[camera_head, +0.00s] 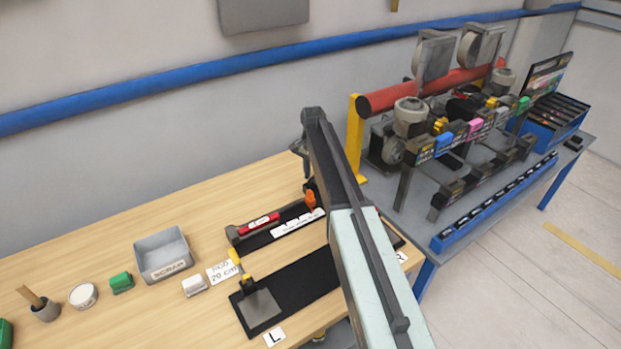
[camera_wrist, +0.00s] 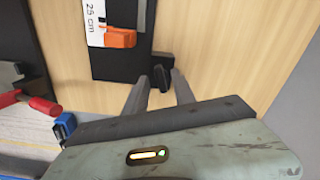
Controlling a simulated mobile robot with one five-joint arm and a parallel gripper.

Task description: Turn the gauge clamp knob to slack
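In the wrist view a black knob (camera_wrist: 161,77) projects from a small black block (camera_wrist: 162,59) at the edge of a black gauge board (camera_wrist: 118,66). My gripper (camera_wrist: 160,82) is open, with one grey finger on each side of the knob in the picture. Gaps show beside the knob; I cannot tell whether either finger touches it. An orange block (camera_wrist: 119,38) sits on the white scale marked 25 cm (camera_wrist: 95,22). In the head view the orange block (camera_head: 310,199) shows beside my arm, which hides the knob and my fingertips.
A red-handled tool (camera_wrist: 42,104) and a blue piece (camera_wrist: 65,126) lie left in the wrist view. In the head view a black mat (camera_head: 300,287), a grey SCRAP bin (camera_head: 163,256) and a green block (camera_head: 121,282) stand on the wooden bench (camera_head: 110,246). A machine table (camera_head: 570,152) stands right.

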